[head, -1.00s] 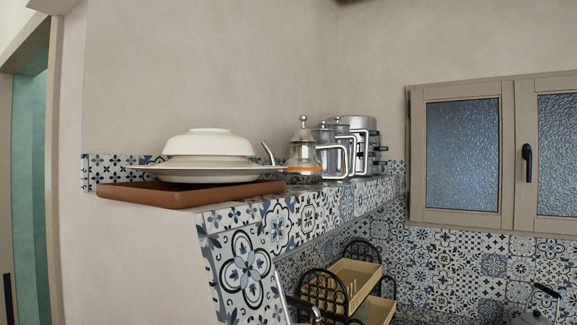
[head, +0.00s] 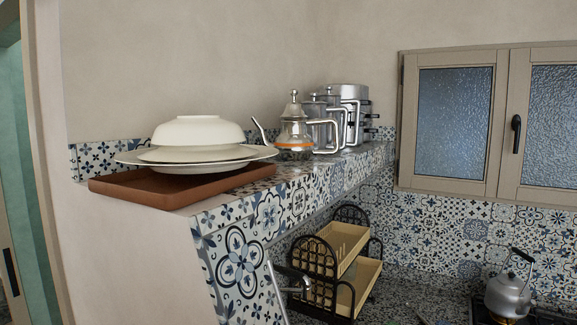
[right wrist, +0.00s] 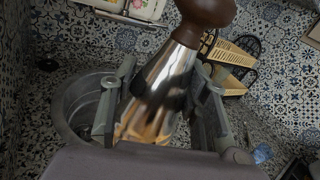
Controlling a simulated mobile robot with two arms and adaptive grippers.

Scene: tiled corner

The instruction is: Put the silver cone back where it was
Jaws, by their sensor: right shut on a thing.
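The silver cone (right wrist: 165,82) is in the right wrist view. It is shiny and tapered, tilted, with a brown rounded part at its upper end. My right gripper (right wrist: 163,92) is shut on it, with one finger on each side of its silver body. Its lower end is partly hidden by my wrist. Neither the cone nor my grippers show in the head view.
A tiled ledge (head: 311,188) holds a brown tray (head: 130,185), stacked plates and a white bowl (head: 197,131), a teapot (head: 294,130) and silver pots. Below are a two-tier rack (head: 345,250) and a kettle (head: 508,293). The right wrist view shows a grey basin (right wrist: 70,105).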

